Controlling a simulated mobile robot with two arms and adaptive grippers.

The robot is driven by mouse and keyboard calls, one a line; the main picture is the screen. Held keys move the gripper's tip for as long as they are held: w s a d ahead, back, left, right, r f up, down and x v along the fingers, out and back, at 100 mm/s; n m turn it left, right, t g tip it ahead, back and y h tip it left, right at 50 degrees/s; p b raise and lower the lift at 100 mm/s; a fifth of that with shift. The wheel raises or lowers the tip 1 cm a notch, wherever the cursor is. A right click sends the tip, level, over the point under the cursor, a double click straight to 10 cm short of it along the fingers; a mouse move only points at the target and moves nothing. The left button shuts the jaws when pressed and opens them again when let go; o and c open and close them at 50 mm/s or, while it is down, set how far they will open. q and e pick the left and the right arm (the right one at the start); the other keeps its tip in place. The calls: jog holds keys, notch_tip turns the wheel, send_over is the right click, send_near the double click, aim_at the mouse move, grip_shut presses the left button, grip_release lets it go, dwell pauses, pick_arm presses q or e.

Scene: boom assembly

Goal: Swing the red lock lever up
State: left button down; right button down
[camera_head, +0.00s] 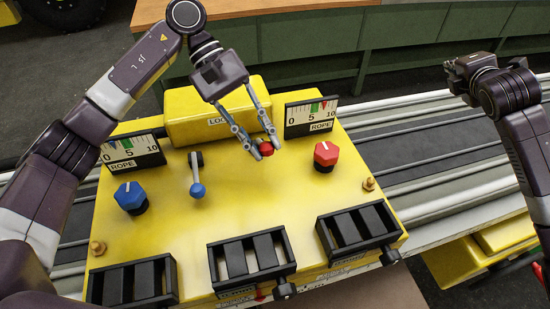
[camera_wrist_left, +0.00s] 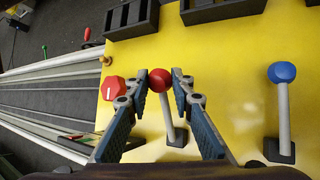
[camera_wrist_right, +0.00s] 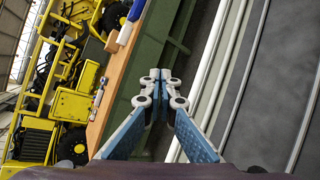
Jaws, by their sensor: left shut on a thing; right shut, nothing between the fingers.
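The red lock lever shows its round red knob (camera_head: 267,149) on the yellow panel in the head view, partly covered by my left fingers. In the left wrist view its red ball (camera_wrist_left: 160,80) sits between the fingertips, and its grey shaft (camera_wrist_left: 168,112) runs to a dark base on the panel. My left gripper (camera_head: 261,151) is shut on the red knob. My right gripper (camera_head: 462,72) is raised right of the panel, far from the lever; in the right wrist view its fingertips (camera_wrist_right: 159,88) are together with nothing between them.
The yellow panel (camera_head: 230,215) carries a blue lever (camera_head: 197,180), a blue knob (camera_head: 131,197), a red hexagonal knob (camera_head: 326,155) right of my left gripper, two rope gauges and several black slotted frames. A yellow box (camera_head: 213,118) with a partly hidden label stands behind the lever.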

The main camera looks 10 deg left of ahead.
jog(key=s+a+r+n+g+y, duration=0.1)
jog(key=s+a+r+n+y, duration=0.2)
jog(key=a, duration=0.8)
jog(key=a+r+n+y, duration=0.25)
jog(key=a+r, duration=0.35)
jog(key=a, duration=0.6)
jog(key=s+a+r+n+g+y, duration=0.2)
jog(key=s+a+n, duration=0.1)
jog(key=s+a, duration=0.55)
jog(key=s+a+r+n+g+y, duration=0.15)
jog(key=s+a+r+n, duration=0.35)
jog(key=a, duration=0.6)
jog(key=s+d+f+n+g+h, duration=0.1)
jog(key=s+d+f+g+h, duration=0.1)
jog(key=s+f, duration=0.65)
jog(key=s+d+f+n+g+h, duration=0.1)
jog(key=s+f+g+h, duration=0.15)
jog(key=s+f, duration=0.6)
jog(key=s+d+n+t+h, duration=0.2)
jog(key=s+d+n, duration=0.1)
jog(key=n, duration=0.3)
jog(key=x, duration=1)
jog(key=shift+a, duration=0.1)
jog(key=shift+w+a+r, duration=0.75)
jog(key=shift+a+r, duration=0.1)
jog(key=shift+a, duration=0.1)
jog(key=shift+w+a+r, duration=0.15)
jog(key=shift+a+r, duration=0.1)
jog(key=shift+r, duration=0.1)
